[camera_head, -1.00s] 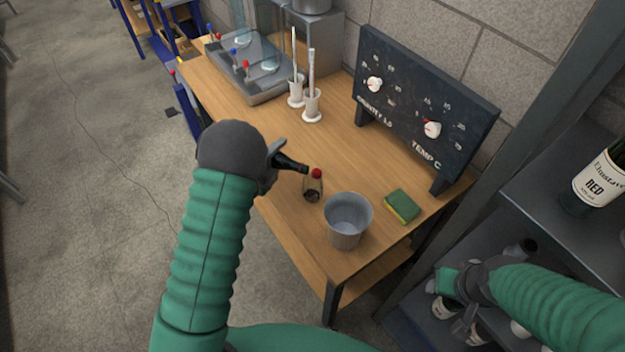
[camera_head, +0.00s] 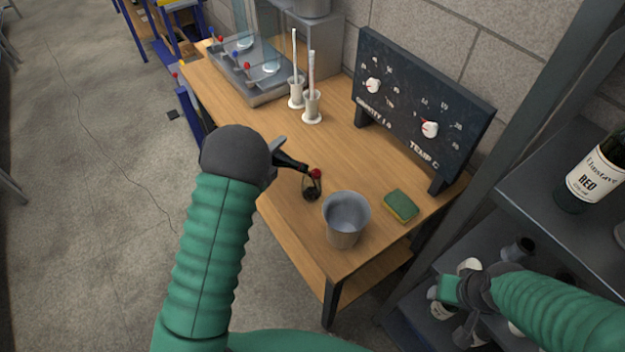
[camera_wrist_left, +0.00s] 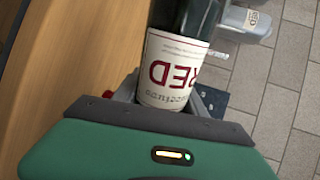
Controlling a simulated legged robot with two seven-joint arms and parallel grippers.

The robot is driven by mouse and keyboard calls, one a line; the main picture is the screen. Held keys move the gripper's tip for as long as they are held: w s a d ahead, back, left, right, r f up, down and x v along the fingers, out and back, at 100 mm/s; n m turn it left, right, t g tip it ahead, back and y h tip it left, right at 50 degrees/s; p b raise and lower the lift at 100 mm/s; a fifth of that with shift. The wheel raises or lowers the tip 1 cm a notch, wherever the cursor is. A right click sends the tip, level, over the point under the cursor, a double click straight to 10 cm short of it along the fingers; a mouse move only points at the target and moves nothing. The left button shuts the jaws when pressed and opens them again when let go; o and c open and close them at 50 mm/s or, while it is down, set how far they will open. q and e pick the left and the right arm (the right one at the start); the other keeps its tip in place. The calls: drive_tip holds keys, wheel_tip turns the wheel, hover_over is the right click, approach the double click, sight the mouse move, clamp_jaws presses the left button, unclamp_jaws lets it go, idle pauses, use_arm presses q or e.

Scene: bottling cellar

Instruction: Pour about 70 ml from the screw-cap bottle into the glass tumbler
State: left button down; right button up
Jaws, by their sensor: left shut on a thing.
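My left gripper (camera_head: 272,163) is shut on a dark bottle (camera_head: 290,162) with a white RED label, which fills the left wrist view (camera_wrist_left: 180,60). The bottle is tipped, its neck pointing right and slightly down at a small clear glass (camera_head: 311,188) on the wooden table. Dark liquid shows in this glass, apparently the tumbler. A round red thing (camera_head: 315,173) shows at its top; I cannot tell whether it is on or behind it. Any stream is too small to make out. My right gripper (camera_head: 466,296) is low at the right by the shelf; its jaws are unclear.
A grey bucket (camera_head: 345,222) stands close right of the glass, with a green sponge (camera_head: 401,206) beyond. A dial board (camera_head: 420,110), two white holders (camera_head: 311,107) with upright sticks and a metal tray (camera_head: 262,90) stand farther back. Another RED bottle (camera_head: 594,178) is on the right shelf.

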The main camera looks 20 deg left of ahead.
use_arm(q)
drive_tip(key=shift+a+r, duration=0.1)
drive_tip(key=shift+a, duration=0.1)
use_arm(e)
drive_tip(key=shift+s+d, duration=0.1)
use_arm(q)
drive_tip(key=shift+w+a, duration=0.1)
drive_tip(key=shift+a, duration=0.15)
drive_tip(key=shift+d+r, duration=0.1)
use_arm(e)
drive_tip(key=shift+s, duration=0.15)
drive_tip(key=shift+s+d, duration=0.15)
drive_tip(key=shift+d, duration=0.05)
